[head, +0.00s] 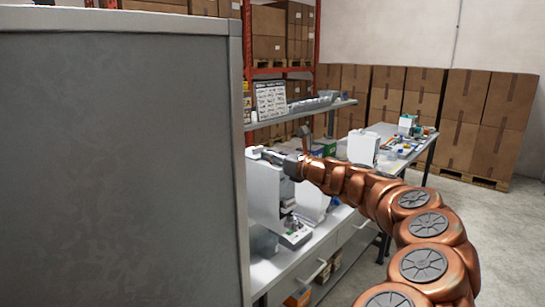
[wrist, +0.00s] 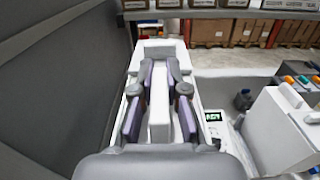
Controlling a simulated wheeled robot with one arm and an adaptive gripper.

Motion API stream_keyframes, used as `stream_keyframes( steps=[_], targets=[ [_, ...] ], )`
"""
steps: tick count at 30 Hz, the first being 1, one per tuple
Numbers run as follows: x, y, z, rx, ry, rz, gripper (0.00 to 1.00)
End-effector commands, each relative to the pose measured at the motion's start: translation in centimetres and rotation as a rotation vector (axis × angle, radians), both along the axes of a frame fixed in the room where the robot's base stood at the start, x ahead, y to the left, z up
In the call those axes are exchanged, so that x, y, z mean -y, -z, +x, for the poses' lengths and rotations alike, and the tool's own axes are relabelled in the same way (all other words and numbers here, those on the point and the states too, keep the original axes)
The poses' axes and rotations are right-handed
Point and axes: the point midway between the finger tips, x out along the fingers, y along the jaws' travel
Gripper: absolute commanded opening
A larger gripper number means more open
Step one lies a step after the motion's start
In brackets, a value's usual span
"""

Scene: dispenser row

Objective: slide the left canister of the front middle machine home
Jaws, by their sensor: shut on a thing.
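The white dispenser machine (head: 262,192) stands on the bench, partly hidden behind a big grey panel. My gripper (head: 280,158) is at the top of this machine, at the end of my copper arm. In the wrist view my gripper (wrist: 160,76) has its purple-padded fingers on both sides of a pale upright part of the left canister (wrist: 159,118), shut on it. The machine's white housing (wrist: 158,46) surrounds the fingers, and its small lit display (wrist: 213,117) is to their right. The canister's lower part and how deep it sits are hidden.
The large grey panel (head: 120,160) fills the left of the head view, close beside the machine. Another white machine (head: 363,147) stands farther along the bench (head: 330,232). A shelf (head: 300,113) is behind. Open floor lies at the right.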

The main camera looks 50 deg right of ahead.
Motion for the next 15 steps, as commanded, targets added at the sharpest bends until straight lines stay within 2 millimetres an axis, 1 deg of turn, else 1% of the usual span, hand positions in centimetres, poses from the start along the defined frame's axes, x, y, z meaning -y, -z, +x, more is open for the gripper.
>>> stream_keyframes(
  steps=[7, 15],
  targets=[
    [0.0, -0.1, 0.1, 0.001, 0.0, 0.0, 0.0],
    [0.0, -0.2, 1.5, 0.002, -0.001, 0.0, 0.0]
  ],
)
